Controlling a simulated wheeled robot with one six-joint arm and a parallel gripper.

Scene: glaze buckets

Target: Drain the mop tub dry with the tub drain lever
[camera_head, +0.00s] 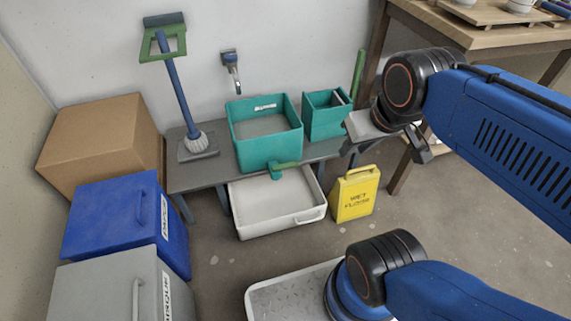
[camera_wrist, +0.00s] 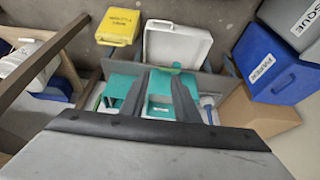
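The mop tub (camera_head: 267,152) is a teal box with a white label, standing on a grey bench. Its inside shows a flat grey surface; I cannot tell whether that is water or the bottom. The green tub drain lever (camera_head: 284,166) sticks out low on its front, above a white basin (camera_head: 276,224). In the wrist view the tub (camera_wrist: 158,86) shows between my fingers and the lever (camera_wrist: 176,67) lies just beyond them. My gripper (camera_wrist: 161,74) is open and empty. In the head view it hangs to the right of the tub, clear of it.
A smaller teal bin (camera_head: 323,120) stands right of the tub. A yellow wet-floor sign (camera_head: 356,194) is right of the basin. Blue (camera_head: 118,222) and grey (camera_head: 100,287) bins and a cardboard box (camera_head: 98,143) fill the left.

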